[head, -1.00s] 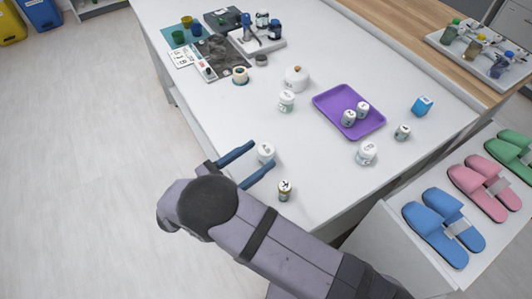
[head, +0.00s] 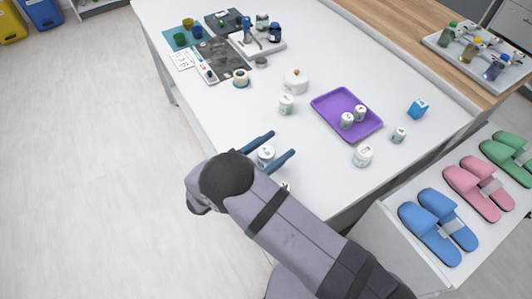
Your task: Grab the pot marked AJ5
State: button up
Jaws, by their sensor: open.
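Several small white pots with dark marks stand on the white table; I cannot read AJ5 on any of them. One white pot (head: 265,155) stands between the two blue fingers of my gripper (head: 282,144), which is open. I cannot tell whether the fingers touch it. Another pot (head: 287,187) is mostly hidden behind my arm. One pot (head: 286,105) stands farther back, and two pots, a left one (head: 346,121) and a right one (head: 360,113), are on the purple tray (head: 326,104).
Slippers (head: 437,228) lie on a lower white surface at the right.

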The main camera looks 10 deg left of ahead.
jog(key=c, duration=1.1)
jog(key=shift+w+d+r+b, duration=0.1)
jog(key=shift+r+b, duration=0.6)
jog(key=shift+r, duration=4.25)
